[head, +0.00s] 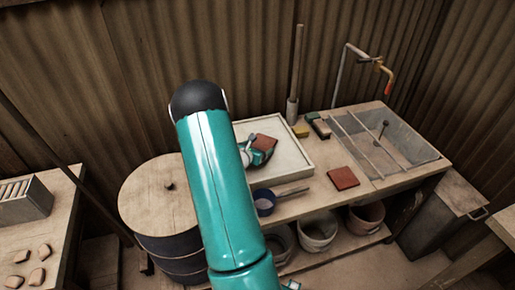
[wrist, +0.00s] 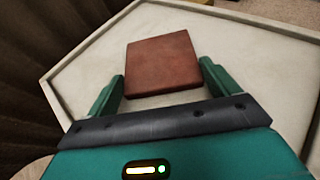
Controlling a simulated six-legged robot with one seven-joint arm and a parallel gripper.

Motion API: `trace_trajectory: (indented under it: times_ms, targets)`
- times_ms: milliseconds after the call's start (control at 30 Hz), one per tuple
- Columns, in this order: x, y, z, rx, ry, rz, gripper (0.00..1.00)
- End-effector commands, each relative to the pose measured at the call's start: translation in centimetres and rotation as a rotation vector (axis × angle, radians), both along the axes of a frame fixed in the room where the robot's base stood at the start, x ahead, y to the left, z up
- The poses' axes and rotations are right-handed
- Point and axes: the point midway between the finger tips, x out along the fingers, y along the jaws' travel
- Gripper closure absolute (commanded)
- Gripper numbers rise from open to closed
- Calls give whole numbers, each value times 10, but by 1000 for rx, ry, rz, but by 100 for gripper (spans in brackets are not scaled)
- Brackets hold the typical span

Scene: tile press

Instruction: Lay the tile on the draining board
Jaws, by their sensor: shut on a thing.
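A square red-brown tile (head: 264,141) is held between the two green fingers of my gripper (head: 261,151). In the wrist view the tile (wrist: 161,66) sits flat between the fingers of my gripper (wrist: 161,75), its far part reaching past the fingertips. A pale board with a raised rim (head: 304,168), which looks like the draining board, lies below the tile; it fills much of the wrist view (wrist: 268,75). The tile is over the board's inner area. Whether it touches the surface I cannot tell. My arm hides the board's left part in the head view.
A second red tile (head: 343,178) lies on the bench right of the board. A sink (head: 405,145) with a tap (head: 388,75) is at the right. A blue bowl (head: 264,203) stands at the front edge. Blocks (head: 318,126) and a tall post (head: 296,75) are behind. A drum (head: 155,195) stands left.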

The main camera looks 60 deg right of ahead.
Motion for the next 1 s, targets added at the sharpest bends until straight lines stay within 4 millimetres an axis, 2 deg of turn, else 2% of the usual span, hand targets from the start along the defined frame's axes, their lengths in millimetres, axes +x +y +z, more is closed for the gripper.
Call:
trace_trajectory:
  times_ms: [233,267,300,333,667,767,1000]
  targets:
    - [0,0,-2,-1,1,0,43]
    - [0,0,-3,0,1,0,11]
    - [0,0,-2,0,1,0,3]
    - [0,0,-2,0,1,0,0]
    - [0,2,2,0,0,1,0]
    - [1,14,7,0,0,1,0]
    - [1,61,27,-1,0,3,0]
